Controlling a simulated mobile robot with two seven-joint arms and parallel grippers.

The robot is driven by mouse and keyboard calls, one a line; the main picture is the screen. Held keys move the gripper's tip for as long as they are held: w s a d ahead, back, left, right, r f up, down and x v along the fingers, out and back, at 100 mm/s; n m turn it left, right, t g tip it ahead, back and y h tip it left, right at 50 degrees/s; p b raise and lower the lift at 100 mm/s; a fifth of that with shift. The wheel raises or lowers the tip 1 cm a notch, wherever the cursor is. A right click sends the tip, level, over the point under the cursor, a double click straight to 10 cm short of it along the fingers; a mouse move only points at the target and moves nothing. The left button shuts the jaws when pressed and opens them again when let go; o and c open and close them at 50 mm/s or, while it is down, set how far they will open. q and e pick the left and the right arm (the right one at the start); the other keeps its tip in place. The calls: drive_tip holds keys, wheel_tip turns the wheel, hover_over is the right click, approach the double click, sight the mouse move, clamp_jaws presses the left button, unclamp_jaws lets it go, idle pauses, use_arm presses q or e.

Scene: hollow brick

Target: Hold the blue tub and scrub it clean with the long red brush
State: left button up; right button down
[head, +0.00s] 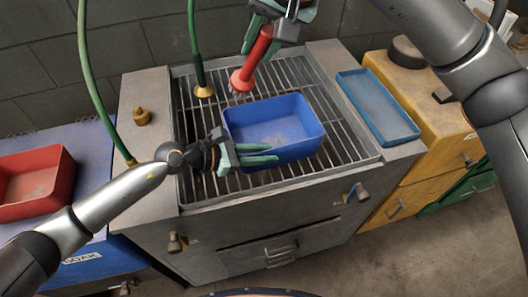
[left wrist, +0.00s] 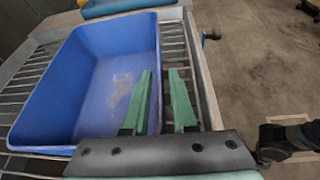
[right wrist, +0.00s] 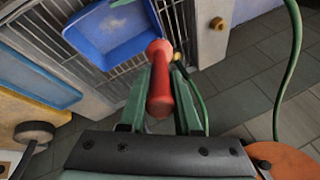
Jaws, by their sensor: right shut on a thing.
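The blue tub (head: 300,147) sits upright on the slatted metal rack of the sink unit. A pale grey smudge (left wrist: 120,90) marks its inner floor in the left wrist view. My left gripper (head: 276,154) is at the tub's near left side. Its green fingers (left wrist: 160,85) are apart, one over the inside of the tub and one outside the wall; whether they touch it I cannot tell. My right gripper (head: 270,30) is shut on the long red brush (head: 258,55), which also shows in the right wrist view (right wrist: 160,85). The brush's bristles point down beyond the tub's far left corner, apart from it.
A red bin (head: 35,180) stands on the blue SOAK bench at the left. A blue tray (head: 378,105) lies at the right of the rack, beside a yellow cabinet (head: 425,95). Green hoses (head: 195,45) hang at the back left; one ends in a brass nozzle (head: 203,92) near the brush.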

use_arm(q)
clamp_jaws()
idle(1.0)
drive_tip(key=shift+o, duration=1.4)
unclamp_jaws()
use_arm(e)
wheel_tip(320, 180, down, 2)
drive_tip(key=shift+f+b, duration=0.25)
drive_tip(key=shift+b, duration=1)
use_arm(q)
drive_tip(key=v, duration=1.2)
drive_tip(key=shift+r, duration=0.1)
